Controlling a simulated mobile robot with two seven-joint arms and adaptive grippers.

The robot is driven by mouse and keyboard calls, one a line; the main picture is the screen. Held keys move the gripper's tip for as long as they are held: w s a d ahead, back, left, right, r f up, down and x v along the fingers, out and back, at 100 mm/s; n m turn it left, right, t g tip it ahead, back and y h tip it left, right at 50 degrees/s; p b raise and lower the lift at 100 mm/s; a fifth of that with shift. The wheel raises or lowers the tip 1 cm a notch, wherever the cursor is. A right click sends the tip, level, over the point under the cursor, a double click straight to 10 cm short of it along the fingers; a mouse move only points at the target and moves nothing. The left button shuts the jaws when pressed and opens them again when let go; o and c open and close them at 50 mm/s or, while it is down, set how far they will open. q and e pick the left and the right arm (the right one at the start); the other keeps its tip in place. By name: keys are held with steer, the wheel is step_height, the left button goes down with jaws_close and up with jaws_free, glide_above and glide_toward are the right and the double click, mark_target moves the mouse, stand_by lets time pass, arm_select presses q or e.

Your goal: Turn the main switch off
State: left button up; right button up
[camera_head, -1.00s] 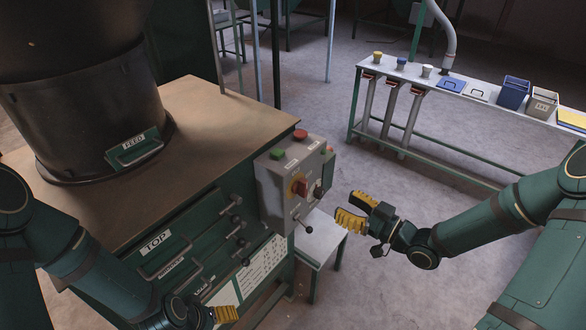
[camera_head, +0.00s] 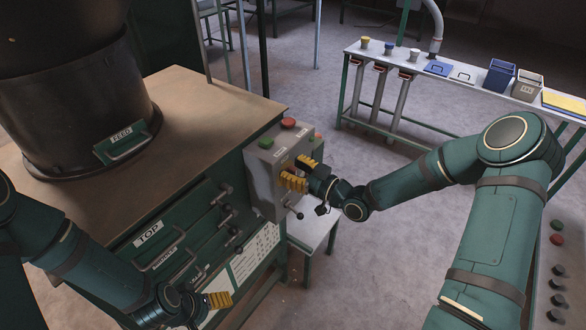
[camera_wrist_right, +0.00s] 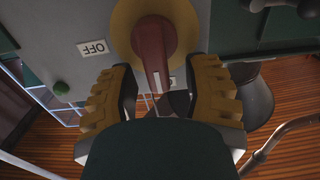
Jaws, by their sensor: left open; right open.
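The main switch is a red rotary handle (camera_wrist_right: 151,48) on a round yellow plate (camera_wrist_right: 184,22) on the grey control box (camera_head: 262,180). In the right wrist view the handle points down the picture, toward a label it partly hides; the "OFF" label (camera_wrist_right: 93,47) is to its left. My right gripper (camera_head: 300,172) is open at the box face and largely hides the switch in the head view. In the wrist view its fingers (camera_wrist_right: 162,72) stand either side of the handle's lower end, apparently apart from it. My left gripper (camera_head: 218,300) is open and empty, low by the cabinet front.
The control box has a green button (camera_head: 266,143) and a red button (camera_head: 288,122) on top, and a lever (camera_head: 299,215) below. A small white table (camera_head: 312,230) stands beside the cabinet. A bench (camera_head: 395,62) with cups and bins is behind, with clear floor between.

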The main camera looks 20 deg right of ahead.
jaws_close()
steer(key=shift+w+m, duration=0.1)
steer(key=shift+m, duration=0.2)
steer(key=m, duration=0.2)
steer(key=d+m, duration=0.1)
steer(key=shift+w+f+m+b, duration=0.1)
steer(key=shift+w+m+b, duration=0.2)
steer(key=shift+m, duration=0.1)
steer(key=m, duration=0.4)
steer(key=shift+w+d+f+m, duration=0.25)
steer(key=shift+d+f+m, duration=0.05)
steer(key=shift+w+d+f+m+p, duration=0.1)
steer(key=shift+f+m, duration=0.25)
steer(key=shift+m, duration=1.1)
steer(key=shift+w+d+f+m+p, duration=0.1)
steer(key=shift+f+m, duration=0.2)
steer(key=shift+m, duration=1.2)
steer(key=shift+w+d+f+m+p, duration=0.1)
steer(key=shift+f+m, duration=0.25)
steer(key=shift+m, duration=1.1)
